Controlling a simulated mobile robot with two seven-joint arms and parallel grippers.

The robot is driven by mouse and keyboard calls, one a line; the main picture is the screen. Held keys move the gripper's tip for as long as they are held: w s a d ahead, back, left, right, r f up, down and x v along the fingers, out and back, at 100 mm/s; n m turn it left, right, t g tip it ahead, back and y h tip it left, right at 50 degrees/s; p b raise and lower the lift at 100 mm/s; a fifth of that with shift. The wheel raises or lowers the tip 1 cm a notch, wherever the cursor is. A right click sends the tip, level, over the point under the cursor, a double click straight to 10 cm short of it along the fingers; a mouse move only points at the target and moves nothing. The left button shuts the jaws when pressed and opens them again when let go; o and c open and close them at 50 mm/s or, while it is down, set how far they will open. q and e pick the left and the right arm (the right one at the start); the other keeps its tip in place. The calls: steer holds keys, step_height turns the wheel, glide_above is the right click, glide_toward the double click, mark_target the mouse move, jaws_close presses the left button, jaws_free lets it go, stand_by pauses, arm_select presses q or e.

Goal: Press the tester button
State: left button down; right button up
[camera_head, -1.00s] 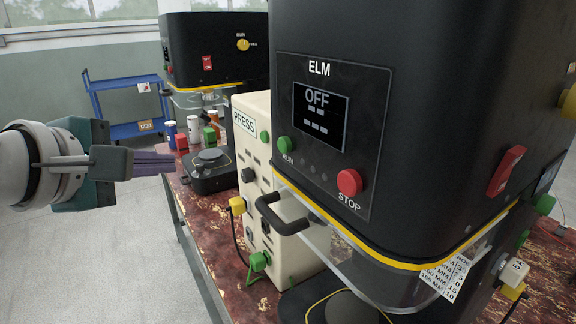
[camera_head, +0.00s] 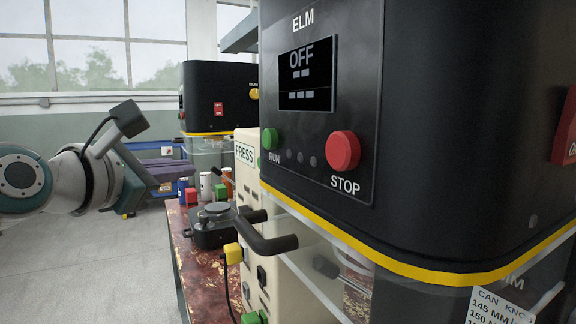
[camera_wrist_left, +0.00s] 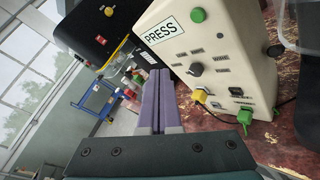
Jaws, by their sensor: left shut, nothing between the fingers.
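No label reading tester shows, so I cannot tell which device is the tester. A cream box marked PRESS (camera_head: 245,154) stands on the bench; in the left wrist view the box (camera_wrist_left: 215,50) shows a green button (camera_wrist_left: 198,15) on its face. A low black device with a round plate (camera_head: 212,236) sits on the bench beside it. My left gripper (camera_head: 182,172) is shut and empty, left of the bench items in the head view. In the left wrist view its purple fingers (camera_wrist_left: 160,76) lie together, apart from the box. My right gripper is not in view.
The black ELM machine (camera_head: 330,180) fills the right, with green RUN (camera_head: 269,138) and red STOP (camera_head: 342,150) buttons, its screen reading OFF. Its dark handle (camera_head: 265,243) juts out leftward. Another black machine (camera_head: 218,95) stands behind.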

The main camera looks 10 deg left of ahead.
arm_select(q)
steer(key=w+d+b, duration=0.2)
steer(key=w+d, duration=0.3)
steer(key=d, duration=0.2)
stand_by(0.3)
steer(key=shift+d, duration=0.1)
steer(key=shift+d, duration=0.1)
stand_by(1.7)
steer(key=shift+w+d, duration=0.15)
steer(key=shift+d, duration=0.1)
